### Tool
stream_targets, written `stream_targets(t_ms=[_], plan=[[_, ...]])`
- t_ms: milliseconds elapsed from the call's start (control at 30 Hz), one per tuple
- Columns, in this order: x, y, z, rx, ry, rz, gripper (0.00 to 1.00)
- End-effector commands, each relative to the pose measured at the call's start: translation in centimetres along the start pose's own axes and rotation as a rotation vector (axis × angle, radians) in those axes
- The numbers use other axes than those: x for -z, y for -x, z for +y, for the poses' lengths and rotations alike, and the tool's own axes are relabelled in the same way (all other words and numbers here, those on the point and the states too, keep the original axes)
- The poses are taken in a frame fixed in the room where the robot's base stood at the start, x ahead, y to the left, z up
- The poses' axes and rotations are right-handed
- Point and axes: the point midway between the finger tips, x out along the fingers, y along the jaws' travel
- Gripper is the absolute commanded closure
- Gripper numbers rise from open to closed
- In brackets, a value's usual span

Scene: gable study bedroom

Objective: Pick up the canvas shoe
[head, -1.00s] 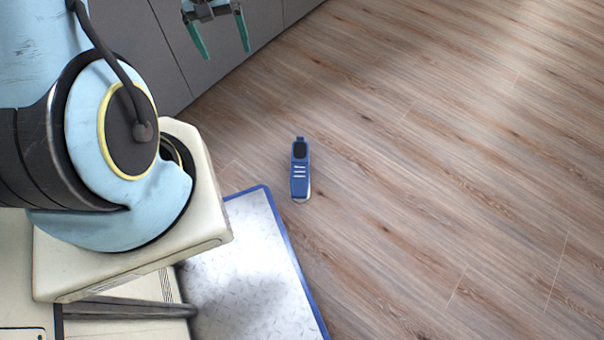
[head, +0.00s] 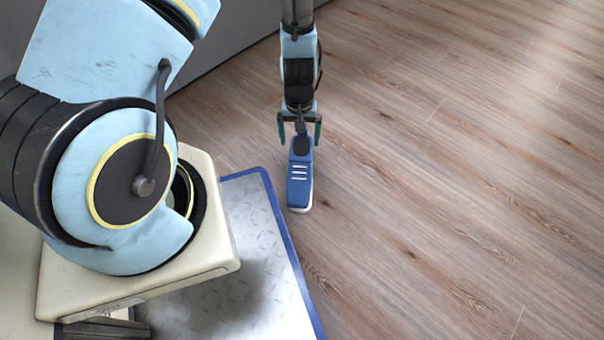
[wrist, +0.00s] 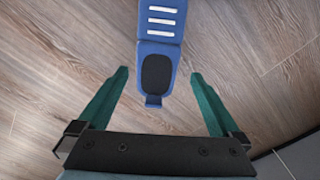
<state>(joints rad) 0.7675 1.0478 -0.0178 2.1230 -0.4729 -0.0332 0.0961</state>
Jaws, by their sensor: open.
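The blue canvas shoe (head: 299,184) lies on the wood floor, its white-striped front toward the bottom of the head view and its dark opening toward my gripper. My gripper (head: 300,139) is open at the heel end of the shoe, its green fingers to either side. In the wrist view the shoe (wrist: 160,50) comes down from the top edge, and its heel lies between the open fingers of my gripper (wrist: 159,80). Gaps show on both sides, so the fingers do not touch it. The front of the shoe is cut off in the wrist view.
A blue-edged, light metal-patterned platform (head: 228,290) lies left of the shoe, close to it. A grey cabinet front (head: 240,45) stands behind at the upper left. The wood floor (head: 450,200) to the right is clear.

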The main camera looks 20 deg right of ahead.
Motion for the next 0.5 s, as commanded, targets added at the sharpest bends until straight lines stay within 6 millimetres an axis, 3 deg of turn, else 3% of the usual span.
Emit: stream_targets(t_ms=[333,500], plan=[[-0.1,-4.7,0.0,0.001,0.000,-0.002,0.00],[0.0,-6.0,0.1,0.001,0.000,0.000,0.00]])
